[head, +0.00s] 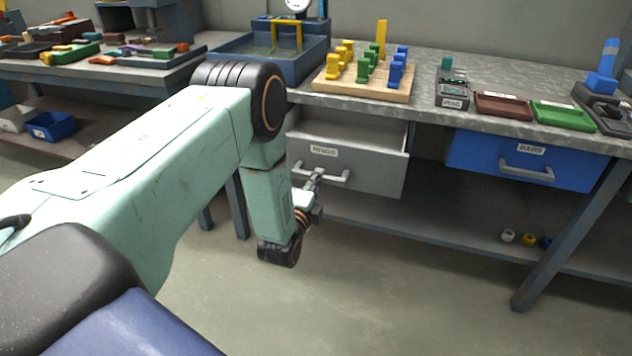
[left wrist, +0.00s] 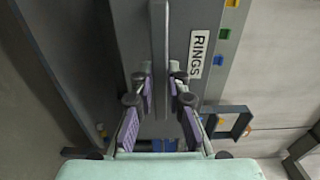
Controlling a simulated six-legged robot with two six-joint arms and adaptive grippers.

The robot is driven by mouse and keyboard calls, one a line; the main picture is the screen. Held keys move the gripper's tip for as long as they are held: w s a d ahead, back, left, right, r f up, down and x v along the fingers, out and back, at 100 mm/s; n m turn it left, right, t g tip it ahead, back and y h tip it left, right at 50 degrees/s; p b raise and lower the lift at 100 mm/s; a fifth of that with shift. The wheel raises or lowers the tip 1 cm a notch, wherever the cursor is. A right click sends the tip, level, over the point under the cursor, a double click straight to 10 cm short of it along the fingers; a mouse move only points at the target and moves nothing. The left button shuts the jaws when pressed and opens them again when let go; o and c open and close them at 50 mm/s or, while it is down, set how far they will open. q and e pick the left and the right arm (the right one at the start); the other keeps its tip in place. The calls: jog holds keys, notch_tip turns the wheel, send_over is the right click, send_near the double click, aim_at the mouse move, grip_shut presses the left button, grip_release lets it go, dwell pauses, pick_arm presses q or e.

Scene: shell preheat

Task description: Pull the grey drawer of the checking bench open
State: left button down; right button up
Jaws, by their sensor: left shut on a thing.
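The grey drawer (head: 375,177) of the checking bench has a label reading RINGS and a grey bar handle (head: 338,178). It stands partly out from under the worktop, with part of its inside showing above the front. The drawer front (left wrist: 202,22) lies behind. My right gripper is in neither view.
A blue drawer (head: 475,155) sits to the right under the worktop. On the bench (head: 440,58) are a wooden peg board (head: 360,92), a brown tray (head: 502,104) and a green tray (head: 562,115). A lower shelf (head: 430,222) runs below. The floor in front is clear.

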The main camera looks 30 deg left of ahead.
pick_arm(q)
jog(key=shift+a, duration=0.1)
jog(key=c, duration=1.3)
grip_release()
jog(key=v, duration=1.2)
